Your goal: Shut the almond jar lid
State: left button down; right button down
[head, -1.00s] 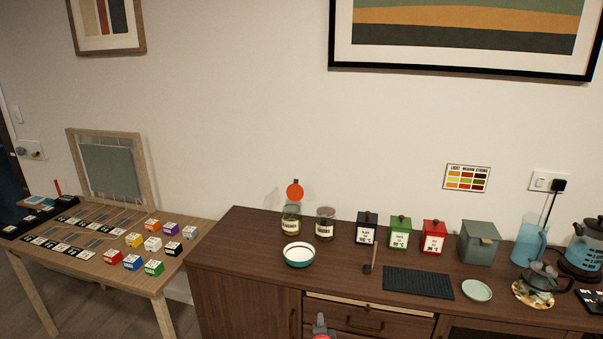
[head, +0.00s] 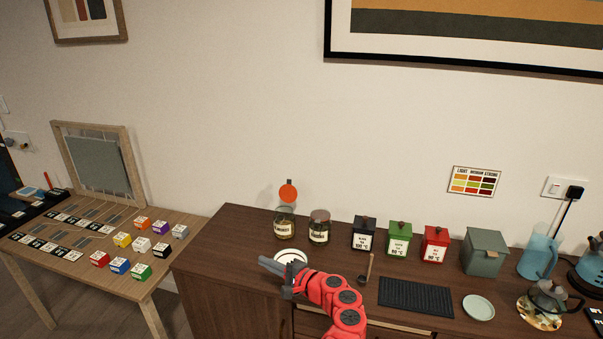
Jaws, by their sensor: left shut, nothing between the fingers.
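The almond jar (head: 284,223) is a glass jar with a pale label, standing at the back left of the sideboard. Its round orange lid (head: 288,193) stands upright above the jar's rim, so the jar is open. The label is too small to read surely. My left gripper (head: 270,262) is shut and empty, in front of the jar and over the left side of the white bowl. It points left, apart from the jar and lid. My red left arm comes up from the bottom edge. My right gripper is not in view.
A second glass jar (head: 319,227) with a closed lid stands just right of the almond jar. The white bowl (head: 291,255) sits in front, partly hidden by my arm. Black, green and red (head: 436,246) canisters stand to the right. A black mat (head: 416,297) lies in front of them.

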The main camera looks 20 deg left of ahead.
aim_at(288, 193)
jog(key=i, duration=1.35)
jog(key=i+j, duration=0.25)
jog(key=k+j, duration=0.1)
jog(key=k+l, duration=0.15)
jog(key=l, duration=0.25)
jog(key=u, duration=0.05)
